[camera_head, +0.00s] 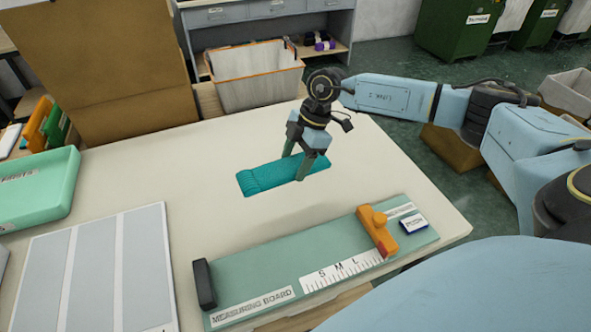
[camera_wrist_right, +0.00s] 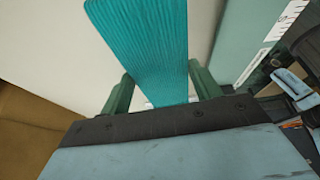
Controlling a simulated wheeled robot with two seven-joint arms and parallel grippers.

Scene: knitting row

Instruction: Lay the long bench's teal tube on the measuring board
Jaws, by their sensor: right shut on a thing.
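The teal tube (camera_head: 268,178) is a flat ribbed knitted piece in the head view. My right gripper (camera_head: 293,167) is shut on it near its right end. In the right wrist view the teal tube (camera_wrist_right: 140,45) runs between the two green fingers of the right gripper (camera_wrist_right: 158,90). I cannot tell for sure whether the tube is clear of the table. The measuring board (camera_head: 245,272) lies in front of it, with a dark end block (camera_head: 204,284) at left and an orange slider (camera_head: 377,231) at right. No tube lies on the board. My left gripper is not in view.
The pale table (camera_head: 215,215) is bare around the tube. A grey panelled mat (camera_head: 95,270) lies at left, with a green tray (camera_head: 40,190) behind it. A small labelled block (camera_head: 413,224) sits at the board's right end. A white basket (camera_head: 255,80) stands beyond the table.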

